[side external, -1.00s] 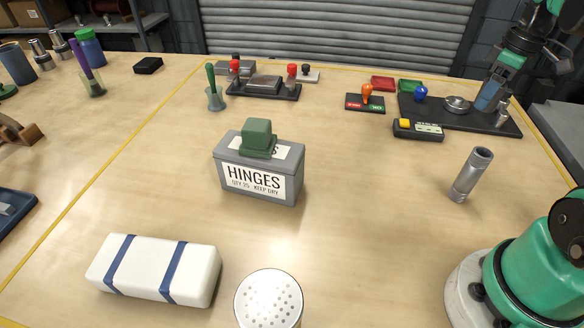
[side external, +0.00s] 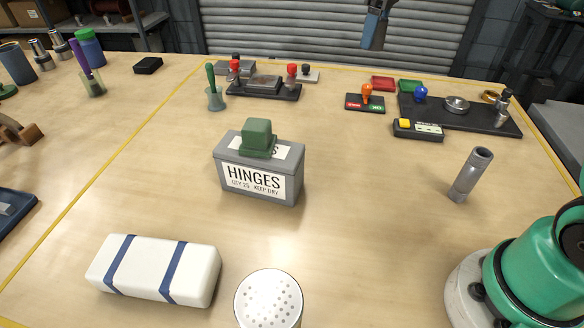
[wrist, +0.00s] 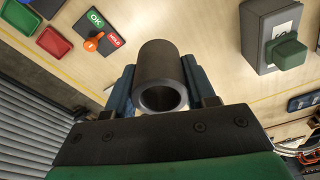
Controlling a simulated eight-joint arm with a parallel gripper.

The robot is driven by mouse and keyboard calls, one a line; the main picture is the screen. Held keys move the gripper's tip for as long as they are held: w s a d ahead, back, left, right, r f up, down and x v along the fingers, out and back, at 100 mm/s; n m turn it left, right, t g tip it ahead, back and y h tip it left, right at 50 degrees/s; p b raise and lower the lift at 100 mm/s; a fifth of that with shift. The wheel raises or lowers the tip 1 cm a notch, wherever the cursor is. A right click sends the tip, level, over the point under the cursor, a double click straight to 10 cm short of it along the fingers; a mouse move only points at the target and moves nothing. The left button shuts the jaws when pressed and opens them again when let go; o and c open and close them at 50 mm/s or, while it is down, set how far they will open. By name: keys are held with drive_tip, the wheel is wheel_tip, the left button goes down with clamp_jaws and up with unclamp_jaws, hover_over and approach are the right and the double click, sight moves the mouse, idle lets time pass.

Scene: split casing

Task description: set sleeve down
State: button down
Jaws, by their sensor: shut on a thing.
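The sleeve (wrist: 163,78) is a dark grey hollow cylinder in the wrist view, with its open end facing the camera. My gripper (wrist: 162,88) is shut on it, with one blue finger on each side. In the side external view my gripper (side external: 374,28) is raised at the top edge, in front of the shutter; the sleeve cannot be made out clearly there. A lighter grey tube (side external: 471,175) stands on the table at the right, apart from my gripper.
A grey HINGES box (side external: 258,170) with a green block stands mid-table. Bare table lies right of the box.

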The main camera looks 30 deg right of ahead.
hover_over(332, 139)
drive_tip(key=f, duration=0.1)
wheel_tip(332, 139, down, 15)
drive_tip(key=shift+s+r, duration=0.1)
drive_tip(key=shift+s, duration=0.05)
drive_tip(key=shift+f, duration=2.25)
drive_tip(key=shift+f, duration=0.15)
drive_tip(key=shift+c, duration=1.4)
unclamp_jaws()
